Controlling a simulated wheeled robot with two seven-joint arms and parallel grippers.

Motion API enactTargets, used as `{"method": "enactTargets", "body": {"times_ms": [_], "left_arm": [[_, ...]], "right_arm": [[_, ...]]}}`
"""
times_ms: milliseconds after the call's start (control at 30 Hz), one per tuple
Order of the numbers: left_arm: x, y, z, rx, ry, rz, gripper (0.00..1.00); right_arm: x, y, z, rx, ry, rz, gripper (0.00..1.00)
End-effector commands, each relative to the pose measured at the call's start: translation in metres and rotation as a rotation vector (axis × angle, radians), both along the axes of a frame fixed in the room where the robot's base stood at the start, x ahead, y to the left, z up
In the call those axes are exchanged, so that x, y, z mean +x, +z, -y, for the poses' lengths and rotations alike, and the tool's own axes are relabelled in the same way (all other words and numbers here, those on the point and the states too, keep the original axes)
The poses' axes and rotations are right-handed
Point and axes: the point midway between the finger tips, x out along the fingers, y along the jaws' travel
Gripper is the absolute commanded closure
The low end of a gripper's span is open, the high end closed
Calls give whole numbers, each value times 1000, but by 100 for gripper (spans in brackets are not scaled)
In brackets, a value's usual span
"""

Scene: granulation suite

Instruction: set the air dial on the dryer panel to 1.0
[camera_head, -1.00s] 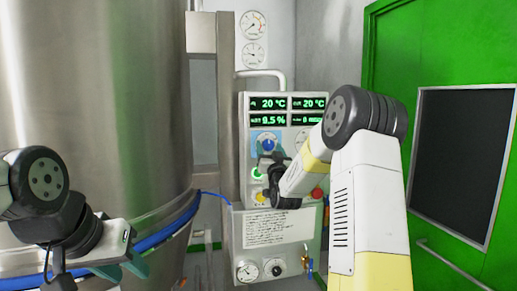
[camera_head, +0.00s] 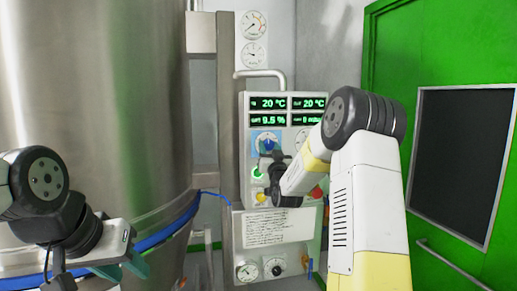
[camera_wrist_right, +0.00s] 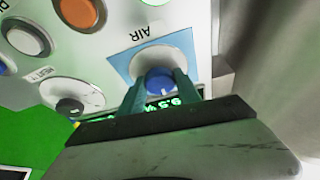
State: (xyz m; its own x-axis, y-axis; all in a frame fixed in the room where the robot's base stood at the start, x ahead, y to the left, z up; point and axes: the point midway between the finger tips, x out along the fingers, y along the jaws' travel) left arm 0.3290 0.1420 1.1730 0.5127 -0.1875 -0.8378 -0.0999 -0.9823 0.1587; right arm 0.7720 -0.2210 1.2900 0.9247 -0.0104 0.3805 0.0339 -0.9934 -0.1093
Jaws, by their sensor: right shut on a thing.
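The dryer panel (camera_head: 290,140) is a grey box with green displays, beyond my right arm. Its air dial (camera_head: 266,137) is a blue knob on a white disc and blue square. In the right wrist view the panel appears upside down, with the blue knob (camera_wrist_right: 160,80) beside the word AIR. My right gripper (camera_wrist_right: 160,88) is shut on this knob, with a green finger at each side. A small white mark shows on the knob; its scale cannot be read. My left gripper (camera_head: 126,266) is open and empty at the lower left.
Other dials and coloured buttons, including an orange one (camera_wrist_right: 80,12), sit near the air dial. A large steel vessel (camera_head: 95,100) stands left of the panel. A green door (camera_head: 390,50) is on the right. Gauges (camera_head: 260,268) sit below the panel.

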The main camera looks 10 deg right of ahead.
Motion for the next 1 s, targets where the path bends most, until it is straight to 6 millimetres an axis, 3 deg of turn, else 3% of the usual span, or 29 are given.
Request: {"method": "enactTargets", "body": {"times_ms": [1000], "left_arm": [[0,0,0,0,0,0,64]], "right_arm": [[0,1,5,-831,0,27,100]]}}
